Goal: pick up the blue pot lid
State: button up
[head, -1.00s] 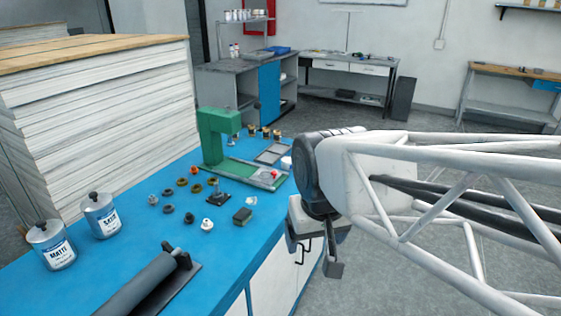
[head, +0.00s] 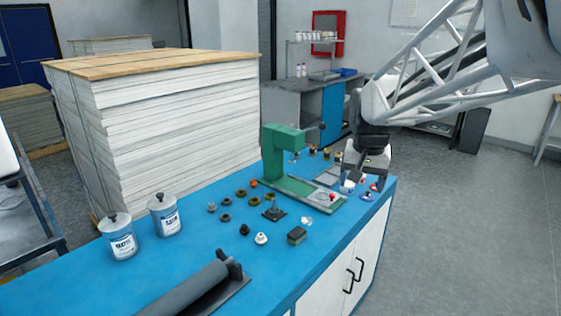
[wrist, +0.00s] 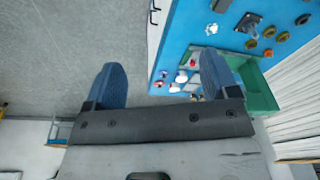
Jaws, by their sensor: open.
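My gripper (head: 364,180) is open and empty, low over the far right corner of the blue counter. In the wrist view its two dark blue fingers stand wide apart (wrist: 162,82), with floor and counter edge between them. A small cluster of pots lies at this corner. A small blue piece (head: 366,196), likely the blue pot lid, sits just below and in front of the fingers.
A green press (head: 285,165) with a red knob stands left of my gripper. Several small rings and knobs lie nearer on the blue counter (head: 200,250). Two labelled cans (head: 118,237) and a dark roller (head: 195,290) are at the near left. Tall paper stacks stand behind.

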jog(key=w+d+f+m, duration=0.2)
jog(key=w+d, duration=0.2)
jog(key=w, duration=0.8)
jog(key=m+g, duration=0.2)
jog(key=m, duration=0.3)
send_over(367, 191)
jog(key=f, duration=2)
jog(key=shift+s+a+f, duration=0.15)
jog(key=shift+s+f, duration=0.15)
jog(key=shift+s, duration=0.05)
jog(key=shift+w+d+f, duration=0.25)
jog(key=shift+w+f, duration=0.05)
jog(key=shift+f, duration=0.1)
jog(key=shift+f, duration=0.15)
jog(key=shift+f, duration=1.15)
jog(key=shift+f, duration=0.15)
